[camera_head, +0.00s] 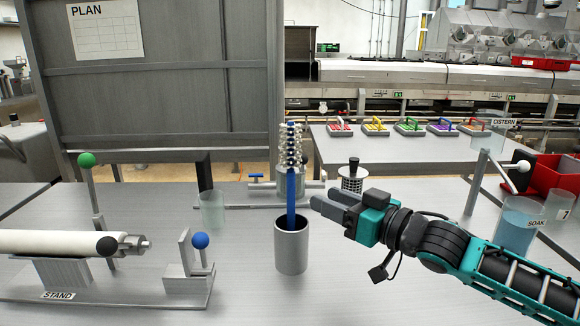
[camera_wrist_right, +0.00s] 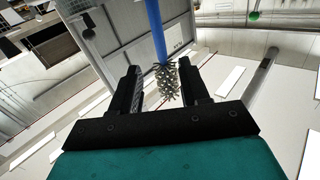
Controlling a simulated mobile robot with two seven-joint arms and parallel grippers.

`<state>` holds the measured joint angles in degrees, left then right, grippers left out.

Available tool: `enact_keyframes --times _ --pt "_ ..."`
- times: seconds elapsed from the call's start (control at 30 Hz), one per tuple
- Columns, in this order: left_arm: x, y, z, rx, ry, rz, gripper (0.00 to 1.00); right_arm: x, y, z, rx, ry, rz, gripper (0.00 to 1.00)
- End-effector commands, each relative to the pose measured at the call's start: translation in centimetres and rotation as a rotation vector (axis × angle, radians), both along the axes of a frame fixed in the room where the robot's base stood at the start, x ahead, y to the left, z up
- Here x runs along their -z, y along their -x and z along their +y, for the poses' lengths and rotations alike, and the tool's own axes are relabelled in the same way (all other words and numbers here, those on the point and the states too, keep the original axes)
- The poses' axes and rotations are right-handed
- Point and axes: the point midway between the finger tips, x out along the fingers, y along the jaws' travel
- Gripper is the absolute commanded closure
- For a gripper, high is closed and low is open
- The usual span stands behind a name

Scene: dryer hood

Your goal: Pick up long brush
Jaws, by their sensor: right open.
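My right gripper (camera_head: 321,199) is open and empty just right of the blue handle, above the cup's rim level, with a small gap. My left gripper is not in view.
A stand (camera_head: 100,293) with a white tube, a green-ball post (camera_head: 87,160) and a blue-ball post (camera_head: 201,242) is at left. A clear glass (camera_head: 212,210) is behind. The SOAK beaker (camera_head: 515,228) and red bin (camera_head: 548,178) are at right. Coloured brushes (camera_head: 410,128) lie on the back table.

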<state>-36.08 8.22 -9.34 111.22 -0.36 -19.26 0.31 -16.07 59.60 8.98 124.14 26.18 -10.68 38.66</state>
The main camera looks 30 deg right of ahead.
Motion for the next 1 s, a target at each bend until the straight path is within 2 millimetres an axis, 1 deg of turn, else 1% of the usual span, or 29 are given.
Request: enact_keyframes --times 0.4,0.53,0.8,1.0 --pt "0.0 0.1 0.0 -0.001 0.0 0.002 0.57 -0.1 -3.5 1.1 0.002 -0.002 -0.002 0.55" --pt "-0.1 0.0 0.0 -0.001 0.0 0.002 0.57 -0.1 -4.4 1.4 0.001 -0.001 -0.002 0.55" --pt "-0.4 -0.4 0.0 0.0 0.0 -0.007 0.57 0.0 -5.2 1.8 0.0 0.0 -0.001 0.55" --pt "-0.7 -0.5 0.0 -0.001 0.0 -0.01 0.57 0.0 -7.1 2.5 0.001 -0.003 -0.002 0.55"
